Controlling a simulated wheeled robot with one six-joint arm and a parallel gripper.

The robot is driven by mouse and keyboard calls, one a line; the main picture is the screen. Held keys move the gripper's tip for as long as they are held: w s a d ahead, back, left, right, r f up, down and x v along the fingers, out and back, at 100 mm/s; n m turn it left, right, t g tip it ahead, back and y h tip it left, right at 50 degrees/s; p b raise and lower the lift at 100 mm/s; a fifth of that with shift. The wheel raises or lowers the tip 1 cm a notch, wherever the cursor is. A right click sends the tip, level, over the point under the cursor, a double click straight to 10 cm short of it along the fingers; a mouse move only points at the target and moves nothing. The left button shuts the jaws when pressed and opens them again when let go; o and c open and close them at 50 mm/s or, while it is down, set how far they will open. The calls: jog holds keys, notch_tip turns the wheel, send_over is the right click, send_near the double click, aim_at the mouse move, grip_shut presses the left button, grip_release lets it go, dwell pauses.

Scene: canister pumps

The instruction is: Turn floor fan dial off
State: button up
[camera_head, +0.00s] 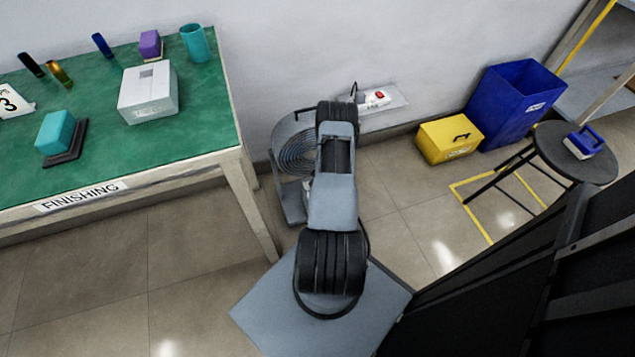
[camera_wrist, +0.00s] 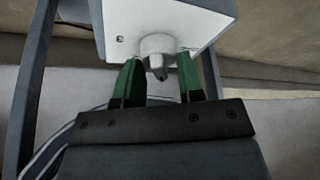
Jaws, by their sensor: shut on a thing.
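The floor fan (camera_head: 293,150) stands on the floor by the wall, with its round grille partly hidden behind my arm in the head view. In the wrist view its pale control box (camera_wrist: 115,25) fills the top middle. The light grey dial (camera_wrist: 157,43) sticks out from the box, with a small pointed tab toward the camera. My gripper (camera_wrist: 159,60) has its two green fingers on either side of the dial and is shut on it. In the head view the gripper and the dial are hidden by the arm. The dial's setting cannot be read.
A green-topped table (camera_head: 110,150) with boxes and small cylinders stands left of the fan. A white power strip (camera_head: 372,99) with a red switch is by the wall. A yellow box (camera_head: 449,139), a blue bin (camera_head: 513,105) and a black stool (camera_head: 575,152) stand to the right.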

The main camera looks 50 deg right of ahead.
jog(key=shift+d+n+y, duration=0.1)
jog(key=shift+n+y, duration=0.5)
jog(key=shift+n, duration=0.9)
jog(key=shift+w, duration=0.1)
jog(key=o, duration=0.8)
jog(key=p+v, duration=0.5)
jog(key=v, duration=0.8)
jog(key=shift+r, duration=0.4)
